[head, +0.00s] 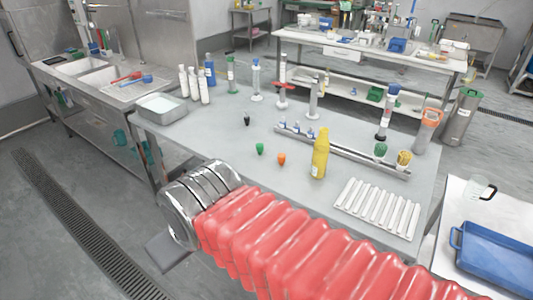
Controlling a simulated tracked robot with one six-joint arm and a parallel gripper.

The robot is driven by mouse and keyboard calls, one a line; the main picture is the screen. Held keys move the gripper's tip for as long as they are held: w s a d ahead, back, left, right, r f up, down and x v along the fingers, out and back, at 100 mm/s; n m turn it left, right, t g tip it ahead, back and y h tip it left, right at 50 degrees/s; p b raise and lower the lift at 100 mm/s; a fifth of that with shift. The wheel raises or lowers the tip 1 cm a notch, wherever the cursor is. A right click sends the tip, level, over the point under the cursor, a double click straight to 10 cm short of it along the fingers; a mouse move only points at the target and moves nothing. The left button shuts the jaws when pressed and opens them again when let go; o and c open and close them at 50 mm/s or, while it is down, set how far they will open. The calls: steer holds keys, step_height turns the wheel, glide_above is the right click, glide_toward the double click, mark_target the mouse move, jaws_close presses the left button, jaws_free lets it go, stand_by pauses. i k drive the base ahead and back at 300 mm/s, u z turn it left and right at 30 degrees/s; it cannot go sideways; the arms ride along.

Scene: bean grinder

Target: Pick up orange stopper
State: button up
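The orange stopper (281,159) is a small orange piece on the grey table (215,140), near the table's front middle. A green stopper (260,149) is just to its left, and a black one (247,119) is farther back. My arm, in a red ribbed sleeve with a metal end, reaches across the front of the view from the lower right. Its metal end is in front of the table's left front part. My gripper's fingers cannot be made out, and nothing is seen touching the orange stopper.
A yellow bottle (320,155) stands right of the orange stopper. A metal rack (345,150) runs behind it. White tubes (378,208) lie at the right front. A metal tray (161,107) and several bottles stand at the back left. Bare table surrounds the stoppers.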

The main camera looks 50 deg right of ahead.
mark_target(281, 157)
steer(key=z, duration=0.4)
steer(key=i, duration=1)
steer(key=z, duration=0.6)
